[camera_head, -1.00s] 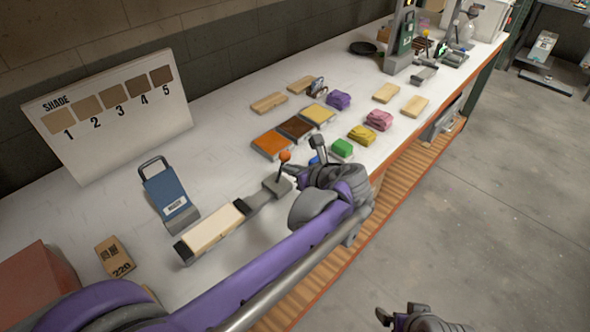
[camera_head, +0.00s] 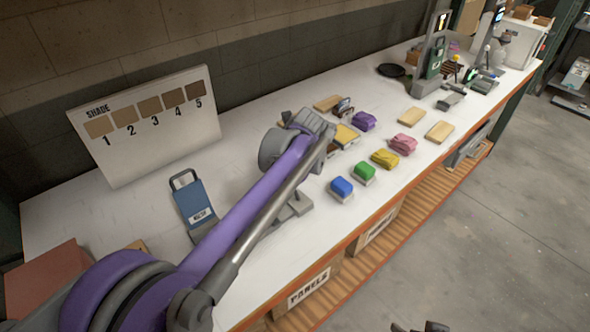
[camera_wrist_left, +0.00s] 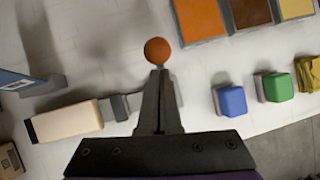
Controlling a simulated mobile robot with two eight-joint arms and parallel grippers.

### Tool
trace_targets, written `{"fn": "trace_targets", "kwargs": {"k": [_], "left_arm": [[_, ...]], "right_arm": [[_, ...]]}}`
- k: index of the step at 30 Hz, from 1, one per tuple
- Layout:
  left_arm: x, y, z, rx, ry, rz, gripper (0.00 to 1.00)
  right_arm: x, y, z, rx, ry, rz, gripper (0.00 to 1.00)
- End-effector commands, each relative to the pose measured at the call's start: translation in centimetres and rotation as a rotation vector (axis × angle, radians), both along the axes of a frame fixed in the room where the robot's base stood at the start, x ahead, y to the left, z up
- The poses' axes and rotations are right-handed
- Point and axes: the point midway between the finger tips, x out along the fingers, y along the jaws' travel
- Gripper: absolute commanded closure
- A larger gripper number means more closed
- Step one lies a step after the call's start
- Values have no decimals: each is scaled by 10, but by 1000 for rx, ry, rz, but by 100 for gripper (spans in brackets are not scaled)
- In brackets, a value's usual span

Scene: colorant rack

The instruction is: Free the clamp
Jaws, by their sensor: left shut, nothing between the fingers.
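The clamp's orange ball knob (camera_wrist_left: 157,51) shows in the left wrist view just beyond the tips of my left gripper (camera_wrist_left: 160,75). The gripper is shut and empty; I cannot tell whether it touches the knob. A pale wooden block (camera_wrist_left: 68,122) lies to the left, with a grey clamp part (camera_wrist_left: 120,107) at its right end. In the head view my left arm covers most of the clamp and the block; a grey end of the clamp (camera_head: 298,204) shows below the forearm. The left fingers are hidden there. Only a dark scrap of my right gripper (camera_head: 425,327) shows at the bottom edge.
Blue (camera_head: 342,187), green (camera_head: 364,172), yellow (camera_head: 385,159) and pink (camera_head: 403,144) pieces stand along the front. A blue handled block (camera_head: 190,199) stands left of the arm. The shade board (camera_head: 150,150) stands at the back.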

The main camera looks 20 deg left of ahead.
Motion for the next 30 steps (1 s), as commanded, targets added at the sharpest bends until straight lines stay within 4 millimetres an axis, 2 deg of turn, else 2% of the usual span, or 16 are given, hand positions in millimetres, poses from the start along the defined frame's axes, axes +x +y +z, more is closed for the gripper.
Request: {"fn": "trace_targets", "kwargs": {"k": [22, 26, 30], "left_arm": [[5, 7, -1, 5, -5, 0, 100], [3, 1, 5, 4, -6, 1, 100], [-2, -14, 18, 2, -5, 0, 100]], "right_arm": [[0, 0, 0, 0, 0, 0, 2], [1, 0, 3, 0, -2, 0, 2], [5, 0, 11, 0, -9, 0, 2]]}}
